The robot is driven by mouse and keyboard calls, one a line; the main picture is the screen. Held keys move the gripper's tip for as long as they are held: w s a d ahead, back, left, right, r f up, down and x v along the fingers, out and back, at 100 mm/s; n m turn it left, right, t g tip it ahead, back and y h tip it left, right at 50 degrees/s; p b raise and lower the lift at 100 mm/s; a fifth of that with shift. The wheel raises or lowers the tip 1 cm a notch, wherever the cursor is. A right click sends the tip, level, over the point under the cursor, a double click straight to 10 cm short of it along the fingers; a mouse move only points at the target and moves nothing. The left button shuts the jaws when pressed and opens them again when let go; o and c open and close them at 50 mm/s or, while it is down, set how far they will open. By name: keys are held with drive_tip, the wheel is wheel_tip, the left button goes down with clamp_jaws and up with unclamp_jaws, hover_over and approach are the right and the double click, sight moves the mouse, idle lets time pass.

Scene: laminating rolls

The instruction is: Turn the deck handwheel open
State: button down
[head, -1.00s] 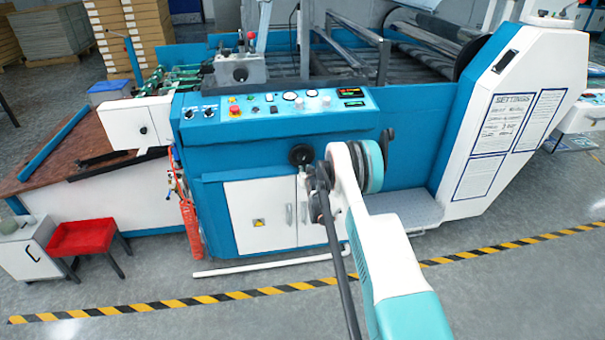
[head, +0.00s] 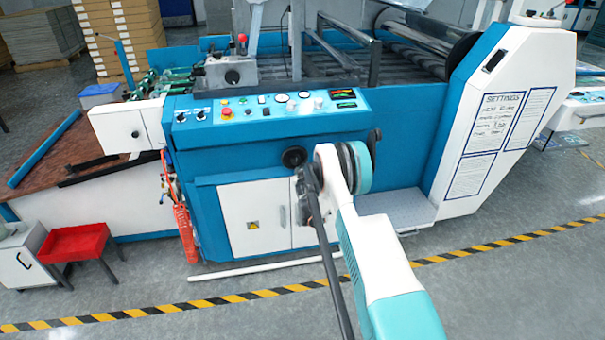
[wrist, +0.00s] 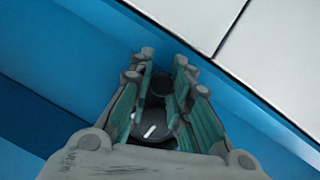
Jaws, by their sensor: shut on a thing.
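The deck handwheel (head: 294,157) is a small black round wheel on the blue front of the machine, above the white cabinet doors. My gripper (head: 302,180) is right at the wheel in the head view, partly hidden by my own arm. In the wrist view, the two teal-padded fingers of my gripper (wrist: 164,62) stand on either side of a dark round part of the handwheel (wrist: 152,132) with a pale mark on it. The fingers are shut on it. The wheel's turned angle cannot be told.
A control panel (head: 262,107) with knobs and gauges sits above the wheel. A grey step plate (head: 405,212) juts out at the right.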

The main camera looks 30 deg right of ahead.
drive_tip(key=c, duration=1.5)
unclamp_jaws()
drive_tip(key=v, duration=1.2)
